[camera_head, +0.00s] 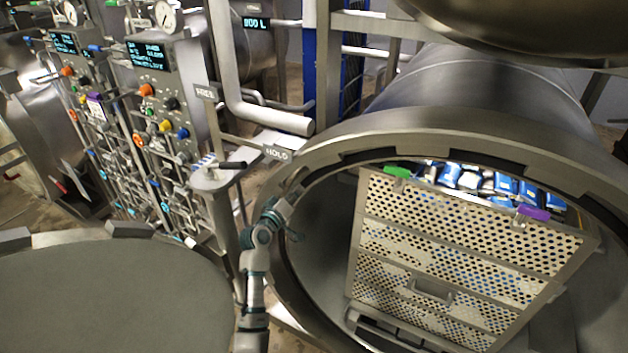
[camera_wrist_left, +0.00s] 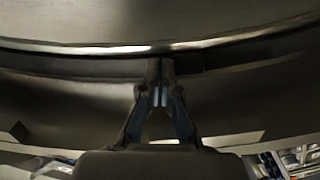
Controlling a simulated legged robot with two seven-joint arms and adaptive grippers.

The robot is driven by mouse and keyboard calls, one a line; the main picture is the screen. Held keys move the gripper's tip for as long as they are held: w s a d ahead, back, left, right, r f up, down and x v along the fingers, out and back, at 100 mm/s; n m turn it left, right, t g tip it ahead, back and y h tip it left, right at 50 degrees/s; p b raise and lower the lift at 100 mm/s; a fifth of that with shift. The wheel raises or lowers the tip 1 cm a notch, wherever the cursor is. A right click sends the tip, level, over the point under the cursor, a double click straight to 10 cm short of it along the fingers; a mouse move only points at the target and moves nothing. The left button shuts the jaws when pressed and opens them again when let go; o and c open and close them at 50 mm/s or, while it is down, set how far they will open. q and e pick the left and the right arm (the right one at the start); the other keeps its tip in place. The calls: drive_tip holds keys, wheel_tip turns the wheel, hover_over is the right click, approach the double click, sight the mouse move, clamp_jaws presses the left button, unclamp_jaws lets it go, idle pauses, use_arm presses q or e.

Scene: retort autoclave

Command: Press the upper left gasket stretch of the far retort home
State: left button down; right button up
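The far retort (camera_head: 318,160) stands open at the right of the head view, with its round mouth ring facing me. A dark line runs along the inside of the ring; I cannot tell how the gasket sits in it. My left gripper (camera_head: 297,198) is at the upper left part of this ring, its tips close to the inner rim. In the left wrist view the two fingers (camera_wrist_left: 161,82) come together at the tips, with nothing clearly held between them. They overlap the dark band of the ring (camera_wrist_left: 75,65); contact cannot be told. My right gripper is out of view.
A perforated basket (camera_head: 450,235) with blue and white packs fills the retort mouth. A large round grey surface (camera_head: 100,300) lies at the lower left. Control panels (camera_head: 150,95) and a small bracket with a black handle (camera_head: 232,165) stand left of the ring.

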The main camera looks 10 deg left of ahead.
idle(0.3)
use_arm(q)
drive_tip(key=p+v, duration=0.4)
drive_tip(key=v, duration=0.6)
drive_tip(key=shift+p, duration=0.35)
drive_tip(key=shift+w, duration=0.1)
